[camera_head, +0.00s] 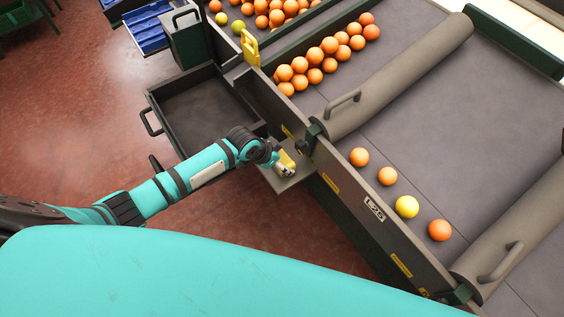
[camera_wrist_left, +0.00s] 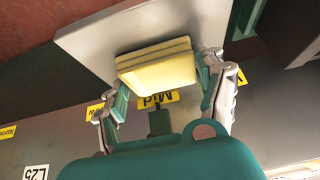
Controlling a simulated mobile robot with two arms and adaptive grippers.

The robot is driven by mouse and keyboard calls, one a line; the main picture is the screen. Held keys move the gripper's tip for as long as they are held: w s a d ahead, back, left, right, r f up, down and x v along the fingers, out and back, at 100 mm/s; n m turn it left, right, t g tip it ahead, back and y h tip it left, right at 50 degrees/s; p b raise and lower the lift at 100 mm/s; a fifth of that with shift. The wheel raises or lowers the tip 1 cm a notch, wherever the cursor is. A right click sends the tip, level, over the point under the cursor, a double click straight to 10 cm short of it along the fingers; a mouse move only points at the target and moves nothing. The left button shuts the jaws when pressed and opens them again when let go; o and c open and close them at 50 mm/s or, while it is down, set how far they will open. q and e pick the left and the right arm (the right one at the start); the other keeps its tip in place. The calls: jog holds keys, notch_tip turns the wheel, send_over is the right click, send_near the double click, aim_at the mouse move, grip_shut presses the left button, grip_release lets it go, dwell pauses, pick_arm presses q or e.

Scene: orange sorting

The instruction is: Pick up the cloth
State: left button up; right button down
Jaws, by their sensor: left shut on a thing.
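The cloth (camera_wrist_left: 157,68) is a folded yellow stack of layers. In the left wrist view it lies at the grey shelf plate, between the fingers of my left gripper (camera_wrist_left: 163,85). My left gripper also shows in the head view (camera_head: 285,168), over the small grey shelf (camera_head: 296,178) on the side of the sorting machine. It is shut on the cloth, which is mostly hidden by the gripper in the head view. I cannot tell whether the cloth touches the shelf. My right gripper is in neither view.
The machine's side wall (camera_head: 350,205) runs close beside the gripper. An open dark drawer (camera_head: 200,112) lies behind it. Several oranges (camera_head: 325,55) and a yellow fruit (camera_head: 407,206) lie on the belt. A roller (camera_head: 400,75) crosses the belt. Red floor is free at left.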

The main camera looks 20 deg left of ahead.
aim_at(288, 159)
pick_arm(q)
jog(key=shift+r, duration=0.4)
notch_tip(288, 159, up, 3)
jog(key=shift+s+d+f+b, duration=0.1)
jog(key=shift+s+d+b, duration=0.05)
jog(key=shift+b, duration=0.15)
jog(key=s+d+r+b, duration=0.1)
jog(key=s+d, duration=0.7)
jog(key=s, duration=0.5)
jog(key=shift+s+r, duration=0.15)
jog(key=shift+r, duration=0.05)
